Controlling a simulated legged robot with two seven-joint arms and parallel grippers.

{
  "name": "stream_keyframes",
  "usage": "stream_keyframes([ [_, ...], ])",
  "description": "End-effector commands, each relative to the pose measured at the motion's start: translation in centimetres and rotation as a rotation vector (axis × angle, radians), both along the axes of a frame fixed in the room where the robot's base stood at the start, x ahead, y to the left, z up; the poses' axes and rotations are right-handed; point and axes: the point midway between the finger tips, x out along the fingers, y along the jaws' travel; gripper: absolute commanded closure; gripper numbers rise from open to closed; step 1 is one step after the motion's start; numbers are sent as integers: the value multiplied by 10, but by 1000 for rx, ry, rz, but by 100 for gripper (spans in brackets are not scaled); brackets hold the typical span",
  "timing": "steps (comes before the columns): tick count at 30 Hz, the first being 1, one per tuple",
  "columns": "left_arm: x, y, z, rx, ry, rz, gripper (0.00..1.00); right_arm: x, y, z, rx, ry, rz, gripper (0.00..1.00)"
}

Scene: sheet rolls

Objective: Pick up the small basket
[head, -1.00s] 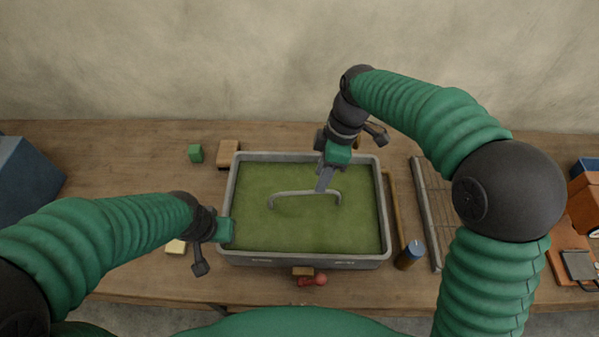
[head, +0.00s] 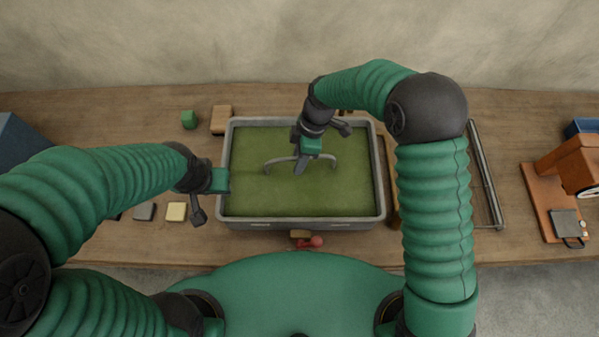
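A grey rectangular bin (head: 300,224) with a green inside stands in the middle of the table in the head view. A thin grey arched handle (head: 329,160) shows over its green inside; I take this to be the basket, but no separate basket body can be made out. My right gripper (head: 301,166) points down at the middle of the handle and covers part of it. Whether its fingers are closed around the handle cannot be seen. My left gripper (head: 222,181) is at the bin's left rim, and its fingers are hard to make out.
A yellow block (head: 176,212) and a grey block (head: 144,211) lie at the front left. A red object (head: 316,241) lies before the bin. A metal rack (head: 488,180) and an orange-brown device (head: 566,165) stand right.

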Motion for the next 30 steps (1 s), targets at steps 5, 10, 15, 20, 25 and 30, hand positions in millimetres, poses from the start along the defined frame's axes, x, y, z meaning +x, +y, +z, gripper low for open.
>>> stream_keyframes([
  [5, 0, 0, 7, 0, 0, 0, 64, -3, 5, -19, 0, 0, 0, 64],
  [10, 0, 0, 6, 0, 0, 0, 64, -2, 5, -21, 0, -1, 0, 64],
  [15, 0, 0, 6, 0, 0, 0, 64, -3, 5, -20, 0, -1, 0, 83],
  [20, 0, 0, 6, 0, 0, 0, 64, -3, 5, -20, 0, -1, 0, 100],
  [25, 0, 0, 6, 0, 0, 0, 64, -3, 5, -20, 0, -1, 0, 100],
  [30, 0, 0, 6, 0, 0, 0, 64, -3, 5, -20, 0, -1, 0, 100],
])
